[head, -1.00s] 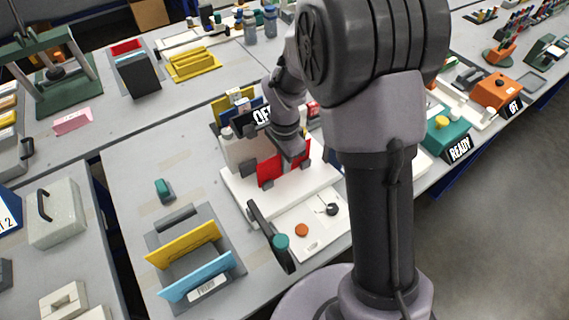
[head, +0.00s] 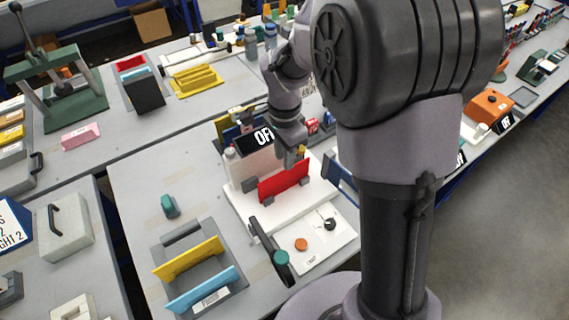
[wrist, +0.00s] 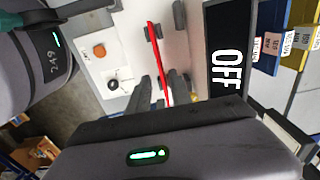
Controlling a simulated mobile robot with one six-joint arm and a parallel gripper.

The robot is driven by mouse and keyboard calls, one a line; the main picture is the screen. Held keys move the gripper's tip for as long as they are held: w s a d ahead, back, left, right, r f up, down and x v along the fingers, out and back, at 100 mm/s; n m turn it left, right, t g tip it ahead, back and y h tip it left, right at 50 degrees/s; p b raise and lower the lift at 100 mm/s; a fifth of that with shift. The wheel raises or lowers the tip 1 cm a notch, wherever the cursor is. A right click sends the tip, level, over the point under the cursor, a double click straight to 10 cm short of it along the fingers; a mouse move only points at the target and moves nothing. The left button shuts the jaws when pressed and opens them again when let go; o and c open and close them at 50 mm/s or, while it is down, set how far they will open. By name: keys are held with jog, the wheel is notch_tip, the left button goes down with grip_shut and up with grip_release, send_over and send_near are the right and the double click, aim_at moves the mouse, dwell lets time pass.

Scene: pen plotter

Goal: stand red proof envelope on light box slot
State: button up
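The red proof envelope (head: 284,182) stands upright on edge between small grey holders on the white light box (head: 240,205). In the wrist view the envelope (wrist: 155,60) shows as a thin red edge, seen from above. My gripper (head: 290,160) is just above the envelope's top edge, towards its right half. In the wrist view its fingers (wrist: 162,92) look parted, one on each side of the red edge. The fingertips partly hide the envelope's near end there. The light box's dark sign (head: 262,138) reads OFF, and it shows large in the wrist view (wrist: 228,60).
A grey rack (head: 205,290) at the front holds a yellow envelope (head: 188,260) and a blue one (head: 203,290). A white panel with an orange button (head: 301,244) and black knob (head: 330,224) lies in front of the light box.

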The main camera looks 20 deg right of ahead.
jog(key=s+r+n+t, duration=0.2)
jog(key=s+r, duration=0.2)
jog(key=r, duration=0.4)
jog(key=s+a+r+n+t+y, duration=0.1)
jog(key=s+r+n, duration=0.3)
jog(key=s, duration=0.4)
jog(key=s+a+r+n+t+y, duration=0.1)
jog(key=s+a+r+n+t, duration=0.1)
jog(key=s, duration=0.5)
jog(key=shift+s+r+n+t, duration=0.4)
jog(key=shift+r+n, duration=0.45)
jog(key=shift+n, duration=0.15)
